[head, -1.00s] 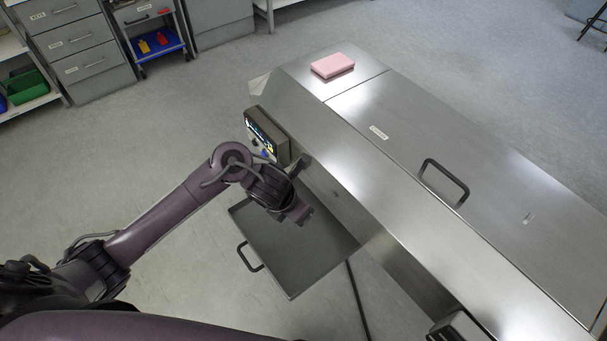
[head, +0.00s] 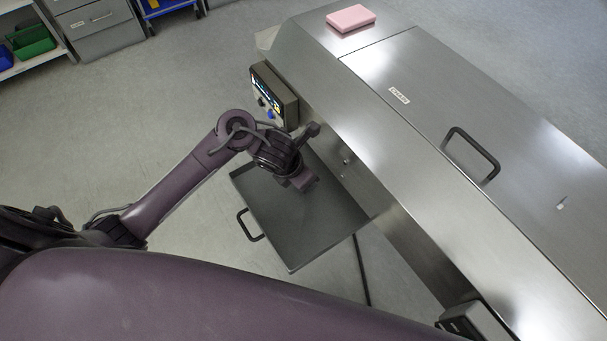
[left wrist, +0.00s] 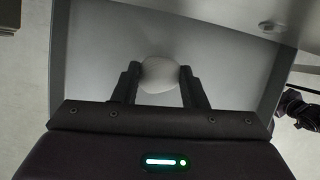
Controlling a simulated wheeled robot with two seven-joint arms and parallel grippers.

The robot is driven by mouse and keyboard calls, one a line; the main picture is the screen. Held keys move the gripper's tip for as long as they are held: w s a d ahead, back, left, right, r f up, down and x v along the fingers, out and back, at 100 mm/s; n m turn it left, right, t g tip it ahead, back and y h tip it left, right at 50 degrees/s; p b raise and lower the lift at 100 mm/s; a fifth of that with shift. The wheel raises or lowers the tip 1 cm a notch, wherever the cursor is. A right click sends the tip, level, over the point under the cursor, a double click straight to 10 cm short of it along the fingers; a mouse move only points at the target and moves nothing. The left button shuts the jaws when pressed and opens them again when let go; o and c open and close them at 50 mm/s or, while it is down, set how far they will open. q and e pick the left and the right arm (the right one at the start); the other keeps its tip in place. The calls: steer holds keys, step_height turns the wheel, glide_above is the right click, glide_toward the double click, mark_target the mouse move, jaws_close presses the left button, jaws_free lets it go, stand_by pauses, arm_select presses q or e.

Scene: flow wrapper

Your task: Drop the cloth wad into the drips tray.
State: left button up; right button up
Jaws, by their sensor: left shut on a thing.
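The cloth wad (left wrist: 160,74) is a pale, rounded lump between the fingers of my left gripper (left wrist: 160,84) in the left wrist view. The gripper is shut on it. The drips tray (head: 290,235) is a shallow grey metal pan with a black handle, pulled out at the machine's side. In the head view my left gripper (head: 305,183) is above the tray, and the wad is hidden by the arm there. In the left wrist view the tray floor (left wrist: 105,50) lies behind the wad.
The steel machine (head: 400,165) stands to the right of the tray, with a control panel (head: 273,95) close to my left wrist. A pink block (head: 350,18) lies on the machine's top. A dark cable (head: 361,270) runs down by the tray. The floor to the left is clear.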

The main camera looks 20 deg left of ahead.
mark_target(296, 195)
arm_select(q)
steer(key=o, duration=1)
steer(key=shift+r, duration=0.2)
steer(key=p+v, duration=0.3)
steer(key=v, duration=0.4)
steer(key=shift+s+r, duration=0.15)
steer(key=shift+r, duration=0.05)
arm_select(e)
steer(key=shift+s+d+r, duration=0.1)
steer(key=shift+s+r, duration=1.1)
arm_select(q)
steer(key=shift+a, duration=0.1)
